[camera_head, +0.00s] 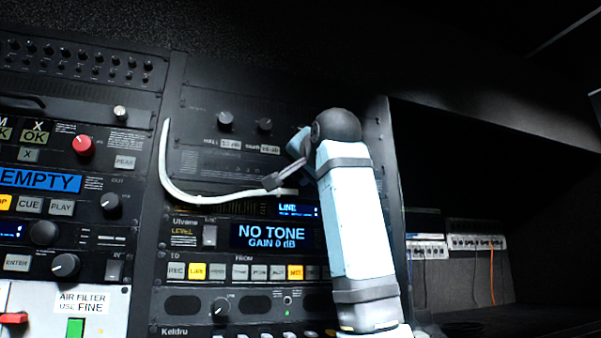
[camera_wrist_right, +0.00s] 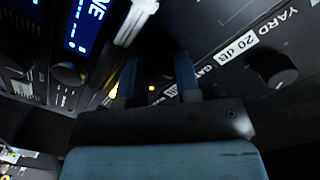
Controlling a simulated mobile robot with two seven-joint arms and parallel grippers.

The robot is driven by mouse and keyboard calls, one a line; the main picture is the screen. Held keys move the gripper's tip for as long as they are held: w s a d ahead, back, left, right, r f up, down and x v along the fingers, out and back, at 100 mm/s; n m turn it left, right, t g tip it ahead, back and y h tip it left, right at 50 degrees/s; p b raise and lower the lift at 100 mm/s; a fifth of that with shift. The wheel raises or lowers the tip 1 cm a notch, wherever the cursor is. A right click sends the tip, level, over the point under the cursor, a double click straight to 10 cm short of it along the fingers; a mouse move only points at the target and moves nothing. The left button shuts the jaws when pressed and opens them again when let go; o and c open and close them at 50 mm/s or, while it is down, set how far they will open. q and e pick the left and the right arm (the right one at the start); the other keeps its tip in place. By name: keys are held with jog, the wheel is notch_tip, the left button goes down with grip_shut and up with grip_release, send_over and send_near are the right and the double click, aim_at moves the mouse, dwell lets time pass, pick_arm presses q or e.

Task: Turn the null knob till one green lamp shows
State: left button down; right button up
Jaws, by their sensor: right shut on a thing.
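My right gripper (camera_wrist_right: 158,72) is at the dark rack panel, to the right of the two small black knobs in the head view. Its two blue-grey fingers stand on either side of what I take to be the null knob, which is dark and mostly hidden between them. A small orange lamp (camera_wrist_right: 151,88) is lit between the fingers in the wrist view. I see no green lamp beside it. In the head view my right arm covers this part of the panel. My left gripper is out of view.
The yard knob (camera_wrist_right: 275,70) is beside the fingers. Below is a display reading NO TONE (camera_head: 270,235). An open dark bay (camera_head: 450,190) lies to the right.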

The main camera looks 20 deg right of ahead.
jog(key=shift+r+m, duration=0.1)
jog(key=shift+m, duration=1)
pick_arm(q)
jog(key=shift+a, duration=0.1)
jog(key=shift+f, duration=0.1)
pick_arm(e)
jog(key=o, duration=0.9)
jog(key=shift+w+d, duration=0.1)
